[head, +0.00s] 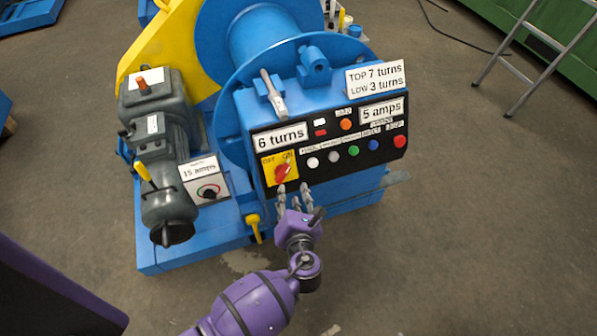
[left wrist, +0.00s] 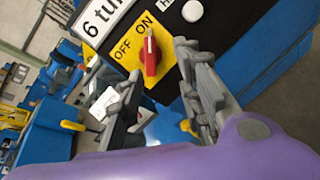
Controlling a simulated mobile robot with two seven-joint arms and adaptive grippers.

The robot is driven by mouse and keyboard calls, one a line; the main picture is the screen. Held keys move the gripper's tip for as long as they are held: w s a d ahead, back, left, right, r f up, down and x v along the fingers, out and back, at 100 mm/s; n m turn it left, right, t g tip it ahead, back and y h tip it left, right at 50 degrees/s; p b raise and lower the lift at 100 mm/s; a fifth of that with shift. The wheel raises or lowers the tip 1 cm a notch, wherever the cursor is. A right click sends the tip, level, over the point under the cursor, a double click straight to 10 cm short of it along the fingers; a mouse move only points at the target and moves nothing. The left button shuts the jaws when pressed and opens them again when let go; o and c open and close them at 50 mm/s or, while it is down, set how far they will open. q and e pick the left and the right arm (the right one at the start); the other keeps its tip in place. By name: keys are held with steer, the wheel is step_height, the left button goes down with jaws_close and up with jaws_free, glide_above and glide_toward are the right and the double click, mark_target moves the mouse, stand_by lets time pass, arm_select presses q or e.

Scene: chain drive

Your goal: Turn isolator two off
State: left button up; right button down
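A red rotary knob (head: 283,172) sits on a yellow plate marked OFF and ON, at the lower left of the black control panel (head: 335,138). In the left wrist view the red knob (left wrist: 151,58) has its white pointer towards ON. A second rotary switch (head: 208,191) is on a small white box under a "15 amps" label. No label reading isolator two is legible. My left gripper (head: 294,190) is open and empty, just below the red knob. In the left wrist view its fingers (left wrist: 160,74) spread either side of the knob, apparently without touching. My right gripper is out of view.
The panel also has white, green, blue and red buttons (head: 400,141) right of the knob. A grey lever (head: 272,92) stands above it. A grey motor (head: 158,140) is at the left, and a yellow-handled part (head: 253,227) hangs below. Floor at the right is clear up to a ladder (head: 530,60).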

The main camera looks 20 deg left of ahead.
mark_target(283, 177)
arm_select(q)
steer(key=w+a, duration=0.1)
steer(key=w, duration=0.1)
steer(key=w+a+f+m, duration=0.1)
steer(key=w, duration=0.1)
steer(key=w+a+m, duration=0.1)
steer(key=w+a, duration=0.1)
steer(key=shift+w+a+f+y+b, duration=0.1)
steer(key=shift+f+y+b, duration=0.2)
steer(key=shift+f+b, duration=0.1)
